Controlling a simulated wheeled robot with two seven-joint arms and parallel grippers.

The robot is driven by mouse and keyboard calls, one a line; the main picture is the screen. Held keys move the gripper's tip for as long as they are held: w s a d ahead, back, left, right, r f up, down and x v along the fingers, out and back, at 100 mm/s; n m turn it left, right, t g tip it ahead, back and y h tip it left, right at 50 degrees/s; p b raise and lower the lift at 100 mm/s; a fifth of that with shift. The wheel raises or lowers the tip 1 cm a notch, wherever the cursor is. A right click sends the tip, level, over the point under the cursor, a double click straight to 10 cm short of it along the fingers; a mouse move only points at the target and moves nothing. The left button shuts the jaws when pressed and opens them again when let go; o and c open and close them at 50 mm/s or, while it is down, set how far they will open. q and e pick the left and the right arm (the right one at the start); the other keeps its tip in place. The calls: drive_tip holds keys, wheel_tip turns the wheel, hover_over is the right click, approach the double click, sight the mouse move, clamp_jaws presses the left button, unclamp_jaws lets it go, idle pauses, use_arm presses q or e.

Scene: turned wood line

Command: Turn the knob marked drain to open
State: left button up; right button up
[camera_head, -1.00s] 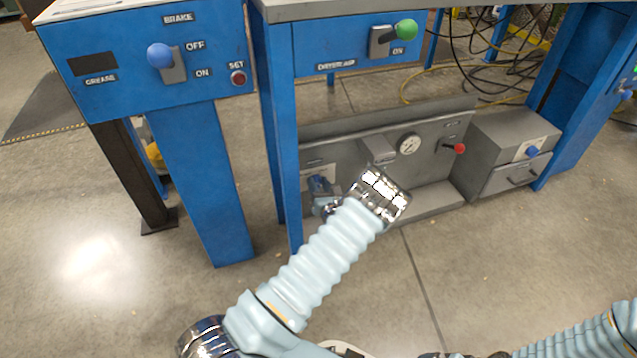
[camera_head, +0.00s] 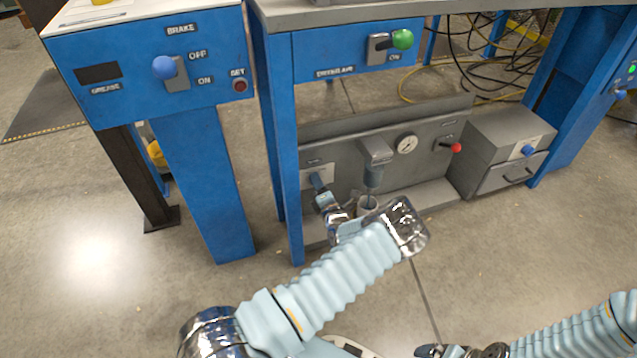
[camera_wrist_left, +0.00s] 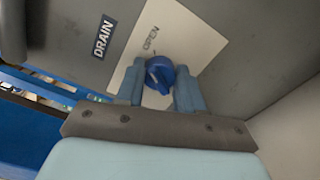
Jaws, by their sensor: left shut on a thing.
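The blue round knob (camera_wrist_left: 159,74) sits on a pale plate (camera_wrist_left: 178,34) marked OPEN, beside a DRAIN label (camera_wrist_left: 104,37), in the left wrist view. The two fingers of my left gripper (camera_wrist_left: 160,88) are on either side of the knob, shut on it. The OPEN word is above the knob in that view. In the head view my left gripper (camera_head: 319,184) reaches the left end of the low grey panel (camera_head: 343,159), and its fingers hide most of the knob. My right gripper cannot be made out; only part of the right arm shows at lower right.
A spout unit (camera_head: 375,150), a gauge (camera_head: 406,144) and a red-tipped lever (camera_head: 455,148) are right of my left gripper. A blue table leg (camera_head: 286,165) stands close on its left. A grey drawer box (camera_head: 505,143) is farther right. The floor in front is clear.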

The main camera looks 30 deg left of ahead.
use_arm(q)
drive_tip(key=shift+f+m, duration=0.1)
drive_tip(key=shift+m, duration=1.2)
drive_tip(key=o, duration=1)
drive_tip(key=shift+o, duration=0.2)
drive_tip(key=shift+d, duration=0.1)
drive_tip(key=p+v, duration=0.2)
drive_tip(key=v, duration=1.1)
drive_tip(key=shift+s+d, duration=0.2)
drive_tip(key=shift+s, duration=0.15)
